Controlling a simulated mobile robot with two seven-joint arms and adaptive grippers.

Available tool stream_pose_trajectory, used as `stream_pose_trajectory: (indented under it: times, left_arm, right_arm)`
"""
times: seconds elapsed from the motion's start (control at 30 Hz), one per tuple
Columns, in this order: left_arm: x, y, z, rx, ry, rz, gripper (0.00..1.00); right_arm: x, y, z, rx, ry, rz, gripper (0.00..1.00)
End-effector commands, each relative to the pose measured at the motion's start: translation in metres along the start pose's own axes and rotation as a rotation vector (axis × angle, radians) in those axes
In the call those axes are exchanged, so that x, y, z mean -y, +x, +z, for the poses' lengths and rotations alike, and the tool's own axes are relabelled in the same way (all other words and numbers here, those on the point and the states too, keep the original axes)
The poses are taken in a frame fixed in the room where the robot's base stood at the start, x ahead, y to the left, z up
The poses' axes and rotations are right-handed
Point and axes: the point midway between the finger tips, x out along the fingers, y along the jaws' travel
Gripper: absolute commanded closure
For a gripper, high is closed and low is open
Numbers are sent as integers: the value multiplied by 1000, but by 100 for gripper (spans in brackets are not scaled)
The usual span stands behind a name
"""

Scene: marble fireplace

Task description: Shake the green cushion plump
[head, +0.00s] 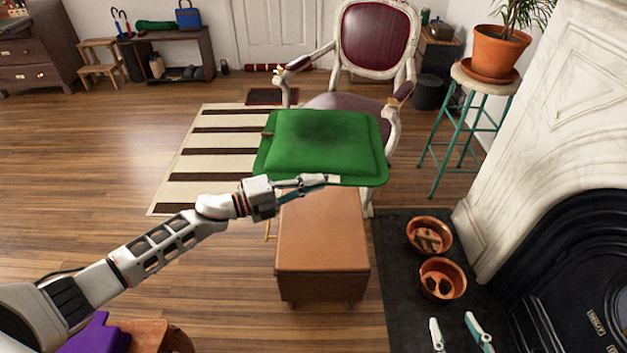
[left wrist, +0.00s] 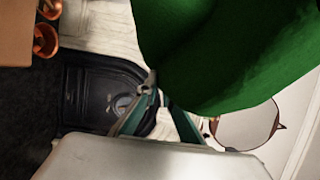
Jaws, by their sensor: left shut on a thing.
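The green cushion (head: 320,143) is in the air in the head view, level and flat, with a darker shallow dip in the middle of its top. It is above the far end of the brown leather bench and in front of the armchair. My left gripper (head: 303,185) is shut on its near edge. In the left wrist view, the cushion (left wrist: 235,45) fills the upper right, by the fingertips of my left gripper (left wrist: 150,88). My right gripper (head: 458,335) shows at the bottom right of the head view, its two fingertips apart, with nothing between them.
The brown leather bench (head: 320,250) stands below the cushion. A white-framed armchair (head: 375,42) is behind it. Two copper pots (head: 441,279) sit on the dark hearth by the marble fireplace (head: 545,110). A teal stool (head: 470,125) holds a potted plant.

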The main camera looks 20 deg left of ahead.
Motion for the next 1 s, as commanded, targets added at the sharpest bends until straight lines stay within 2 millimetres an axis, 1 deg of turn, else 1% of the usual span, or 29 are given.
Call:
stream_pose_trajectory:
  times: [0.03, 0.1, 0.2, 0.23, 0.27, 0.37, 0.47, 0.6, 0.7, 0.77, 0.83, 0.97, 1.0]
  left_arm:
    - [-26, -1, -2, 0, -13, 7, 100]
    - [-44, -1, -2, -1, -15, 9, 100]
    - [-56, -1, -2, -1, -11, 7, 100]
    - [-56, -1, -2, 0, -9, 5, 100]
    - [-54, 0, -1, 0, -6, 3, 100]
    - [-36, 1, 1, -1, 7, -6, 100]
    - [-14, 2, 2, -1, 15, -12, 100]
    - [19, 2, 2, -1, 17, -15, 100]
    - [32, 2, 2, -1, 14, -12, 100]
    - [32, 1, 1, 0, 9, -8, 100]
    - [23, 1, 0, 0, 3, -3, 100]
    - [-5, 0, -1, -1, -8, 4, 100]
    - [-15, -1, -2, -1, -12, 6, 100]
  right_arm:
    - [8, 2, 26, 35, 9, -11, 60]
    - [13, 3, 46, 62, 16, -19, 60]
    - [19, 3, 64, 86, 22, -26, 60]
    - [19, 3, 65, 88, 22, -27, 60]
    - [19, 3, 64, 87, 22, -27, 60]
    - [14, 3, 49, 66, 17, -20, 60]
    - [7, 2, 25, 32, 8, -10, 60]
    - [-4, -2, -15, -19, -5, 6, 60]
    - [-9, -4, -33, -40, -10, 12, 60]
    - [-10, -4, -35, -42, -11, 13, 60]
    - [-8, -3, -28, -34, -9, 11, 60]
    - [0, 0, -1, -1, 0, 0, 60]
    - [3, 1, 10, 13, 3, -4, 60]
